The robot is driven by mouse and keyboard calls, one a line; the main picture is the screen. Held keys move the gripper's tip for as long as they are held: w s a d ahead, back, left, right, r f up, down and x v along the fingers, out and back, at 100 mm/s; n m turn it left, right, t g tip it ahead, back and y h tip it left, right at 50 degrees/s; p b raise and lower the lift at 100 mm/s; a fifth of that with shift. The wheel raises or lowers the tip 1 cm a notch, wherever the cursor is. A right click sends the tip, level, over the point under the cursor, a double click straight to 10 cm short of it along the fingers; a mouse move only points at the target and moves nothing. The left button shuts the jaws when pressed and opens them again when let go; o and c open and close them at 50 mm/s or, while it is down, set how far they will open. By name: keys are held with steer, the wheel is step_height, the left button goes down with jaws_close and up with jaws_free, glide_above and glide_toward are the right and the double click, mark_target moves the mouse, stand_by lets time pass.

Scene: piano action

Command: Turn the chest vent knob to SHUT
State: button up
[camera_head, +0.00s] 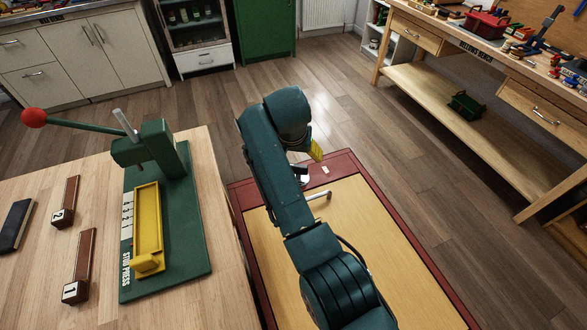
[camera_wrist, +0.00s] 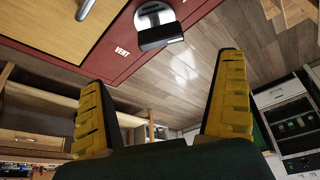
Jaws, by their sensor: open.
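The chest (camera_head: 355,262) has a dark red border around a tan panel. Its vent knob (camera_wrist: 160,36) is a dark grip on a pale round base, in the red border near the top of the wrist view. The word VENT (camera_wrist: 122,50) is printed left of it; another white mark lies at the upper right, too cut off to read. The knob's setting is unclear. My gripper (camera_wrist: 163,72) is open and empty, its yellow fingers spread, with the knob beyond the fingertips and apart from them. In the head view my gripper (camera_head: 316,150) is mostly hidden behind my arm, near the knob (camera_head: 301,174).
A silver handle (camera_head: 318,195) stands on the tan panel close to the knob. The wooden table (camera_head: 185,292) with a green stud press (camera_head: 190,245) is at left. A workbench (camera_head: 470,110) stands at right. Bare floor lies behind the chest.

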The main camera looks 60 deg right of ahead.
steer(key=b+x, duration=0.4)
steer(key=x, duration=0.7)
steer(key=shift+f, duration=0.2)
steer(key=shift+r, duration=0.1)
steer(key=c, duration=1.2)
